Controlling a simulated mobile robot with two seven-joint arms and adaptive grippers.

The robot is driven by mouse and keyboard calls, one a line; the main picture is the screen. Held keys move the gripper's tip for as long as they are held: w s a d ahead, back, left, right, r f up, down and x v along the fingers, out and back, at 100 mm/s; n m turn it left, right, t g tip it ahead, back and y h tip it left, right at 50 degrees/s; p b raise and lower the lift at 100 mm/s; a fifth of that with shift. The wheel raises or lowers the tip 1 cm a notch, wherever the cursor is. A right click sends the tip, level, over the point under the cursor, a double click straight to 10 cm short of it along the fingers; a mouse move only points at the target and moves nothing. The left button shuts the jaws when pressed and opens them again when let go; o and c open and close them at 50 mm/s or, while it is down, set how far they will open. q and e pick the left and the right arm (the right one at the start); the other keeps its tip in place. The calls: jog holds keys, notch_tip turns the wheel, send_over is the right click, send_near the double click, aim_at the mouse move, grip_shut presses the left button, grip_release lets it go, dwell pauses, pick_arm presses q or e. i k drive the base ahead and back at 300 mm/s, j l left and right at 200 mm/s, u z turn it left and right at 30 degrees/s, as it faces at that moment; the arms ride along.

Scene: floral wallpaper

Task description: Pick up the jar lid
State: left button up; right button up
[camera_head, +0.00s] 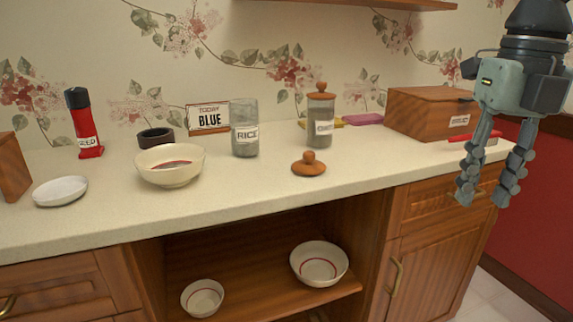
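The jar lid (309,164), round and wooden with a knob on top, lies on the cream counter (250,187) near its front edge. The glass jar labelled RICE (244,130) stands to its left with no lid on it. Another glass jar (320,122) behind the loose lid wears a similar wooden lid (321,88). My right gripper (484,198) hangs at the right, pointing down, well to the right of the loose lid. Its fingers are apart with nothing between them. My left gripper is not in view.
A cream bowl (170,167), a white dish (61,191), a red bottle (84,125), a dark ring-shaped pot (156,137) and a sign reading BLUE (209,117) stand on the left. A wooden box (432,113) is at back right. Two bowls sit on the open shelf (255,285) below.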

aim_at(308, 167)
jog(key=l+u, duration=0.1)
jog(key=u, duration=0.4)
jog(key=i+l+u, duration=0.1)
jog(key=u, duration=0.4)
jog(key=l+u, duration=0.15)
jog(key=u, duration=0.3)
jog(key=l+u, duration=0.25)
jog(key=k+l+u, duration=0.1)
jog(key=l+u, duration=0.15)
jog(key=l, duration=0.15)
jog(key=k+l+u, duration=0.1)
jog(key=l+u, duration=0.15)
jog(key=k+l, duration=0.1)
jog(key=l, duration=0.25)
jog(key=k+l, duration=0.15)
jog(key=l, duration=0.2)
jog(key=k+l+u, duration=0.1)
jog(key=l, duration=0.25)
